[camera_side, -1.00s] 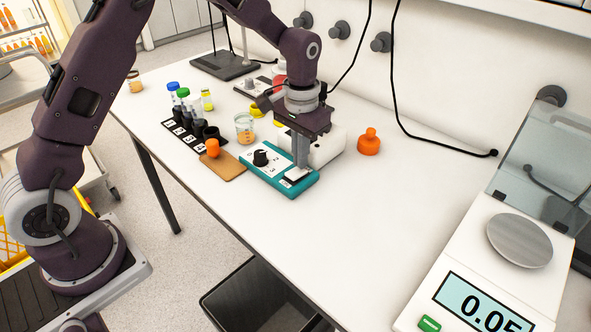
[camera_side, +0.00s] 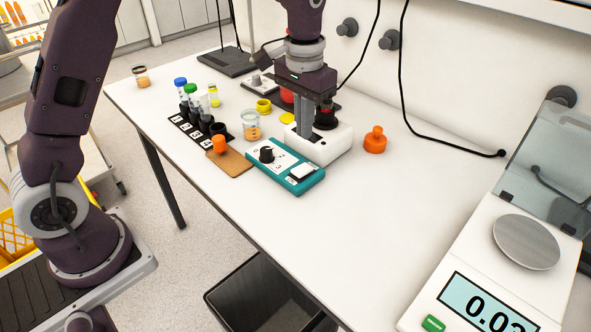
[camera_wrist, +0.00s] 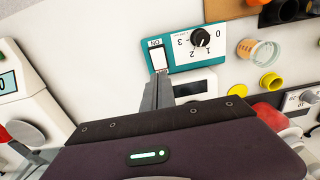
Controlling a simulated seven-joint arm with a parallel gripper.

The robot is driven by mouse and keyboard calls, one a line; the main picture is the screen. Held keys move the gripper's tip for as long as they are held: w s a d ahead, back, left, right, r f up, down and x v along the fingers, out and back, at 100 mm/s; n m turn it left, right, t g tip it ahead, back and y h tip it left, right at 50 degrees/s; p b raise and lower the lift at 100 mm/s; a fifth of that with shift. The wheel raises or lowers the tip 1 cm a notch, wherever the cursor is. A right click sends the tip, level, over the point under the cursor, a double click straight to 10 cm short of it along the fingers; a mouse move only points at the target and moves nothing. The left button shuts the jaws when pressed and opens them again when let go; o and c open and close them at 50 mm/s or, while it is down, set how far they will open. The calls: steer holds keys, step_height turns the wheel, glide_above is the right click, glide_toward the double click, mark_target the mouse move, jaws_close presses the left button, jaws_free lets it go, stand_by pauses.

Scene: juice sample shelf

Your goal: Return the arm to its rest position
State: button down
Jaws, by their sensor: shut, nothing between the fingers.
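My gripper (camera_side: 305,132) is shut and empty. It points down above the bench, in front of a white device (camera_side: 325,147) and behind the teal control box (camera_side: 312,181). In the wrist view the closed fingers (camera_wrist: 158,82) reach toward the box's white rocker switch (camera_wrist: 158,57), marked ON. In the side view this switch (camera_side: 302,172) is uncovered, with the fingertips apart from it. The box's black dial (camera_side: 266,154) also shows in the wrist view (camera_wrist: 200,38), beside numbers.
An orange bottle (camera_side: 375,140) stands right of the white device. A beaker (camera_side: 251,126), a labelled rack (camera_side: 192,133) with capped vials and a brown board (camera_side: 231,164) lie to the left. A balance (camera_side: 527,242) is at right. The front middle bench is clear.

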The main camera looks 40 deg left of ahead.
steer(key=s+a+r+t, duration=0.1)
steer(key=s+r+t, duration=0.2)
steer(key=s+r, duration=1)
steer(key=s+f+t, duration=0.2)
steer(key=s, duration=1.2)
steer(key=shift+s+a+f, duration=0.25)
steer(key=shift+s+a, duration=0.05)
